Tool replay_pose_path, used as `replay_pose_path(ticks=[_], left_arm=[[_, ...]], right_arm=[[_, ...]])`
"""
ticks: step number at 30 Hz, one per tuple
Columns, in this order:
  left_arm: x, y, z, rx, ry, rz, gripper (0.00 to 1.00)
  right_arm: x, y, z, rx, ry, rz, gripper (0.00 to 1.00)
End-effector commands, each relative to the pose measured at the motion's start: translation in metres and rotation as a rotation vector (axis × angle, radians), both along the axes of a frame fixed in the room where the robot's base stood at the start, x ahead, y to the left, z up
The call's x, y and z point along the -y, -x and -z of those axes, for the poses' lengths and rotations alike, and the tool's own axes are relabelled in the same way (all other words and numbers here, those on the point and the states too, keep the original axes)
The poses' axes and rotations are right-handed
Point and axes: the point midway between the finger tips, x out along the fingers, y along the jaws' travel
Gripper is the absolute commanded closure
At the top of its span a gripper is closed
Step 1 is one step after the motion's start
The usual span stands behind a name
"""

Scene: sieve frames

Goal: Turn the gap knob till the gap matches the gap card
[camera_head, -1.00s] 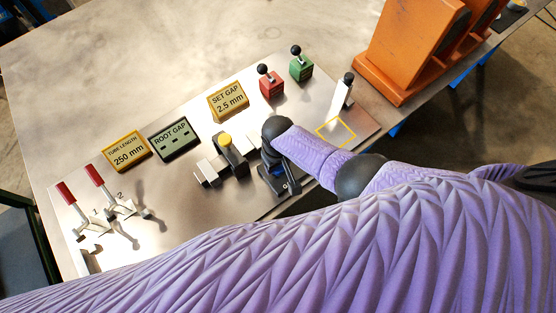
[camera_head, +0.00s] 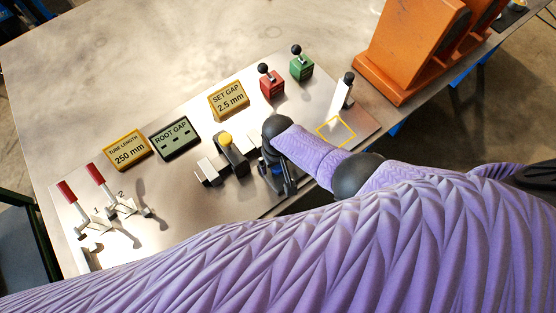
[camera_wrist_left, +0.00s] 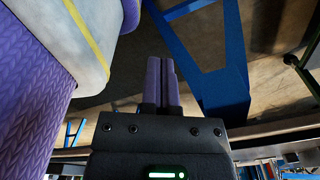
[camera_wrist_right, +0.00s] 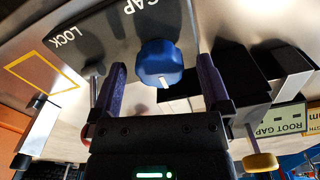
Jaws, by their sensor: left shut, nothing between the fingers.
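The blue gap knob (camera_wrist_right: 158,62) with a white pointer mark shows in the right wrist view, beside the printed word GAP. My right gripper (camera_wrist_right: 162,66) is open, with one finger to each side of the knob; I cannot tell whether they touch it. In the head view my right gripper (camera_head: 278,175) hides the knob. The yellow gap card (camera_head: 229,99) reads SET GAP 2.5 mm. The ROOT GAP display (camera_head: 174,139) shows only dashes. My left gripper (camera_wrist_left: 162,62) is shut and empty, away from the panel with blue table framing behind it.
A yellow TUBE LENGTH card (camera_head: 128,150) reads 250 mm. Red-handled clamps (camera_head: 97,175), a yellow-topped plunger (camera_head: 225,139), a red lever box (camera_head: 270,84) and a green one (camera_head: 301,67) stand on the panel. An orange block (camera_head: 405,55) stands at the back right.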

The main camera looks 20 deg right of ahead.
Motion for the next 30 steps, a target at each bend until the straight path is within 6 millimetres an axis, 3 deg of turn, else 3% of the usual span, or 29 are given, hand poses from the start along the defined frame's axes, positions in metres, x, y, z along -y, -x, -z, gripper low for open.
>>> replay_pose_path(ticks=[8, 15, 21, 30], left_arm=[[0.008, 0.0, -0.004, 0.001, 0.014, -0.005, 1.0], [0.009, -0.003, -0.05, 0.009, 0.017, -0.013, 1.0], [0.01, -0.005, -0.066, 0.012, 0.019, -0.014, 1.0], [0.01, -0.005, -0.065, 0.012, 0.019, -0.013, 1.0]], right_arm=[[0.0, 0.0, -0.004, -0.001, 0.0, 0.0, 0.02], [0.0, 0.0, -0.066, 0.003, 0.0, 0.0, 0.02], [0.0, 0.0, -0.097, 0.0, 0.0, 0.0, 0.02], [0.0, 0.0, -0.099, -0.001, 0.0, 0.0, 0.02]])
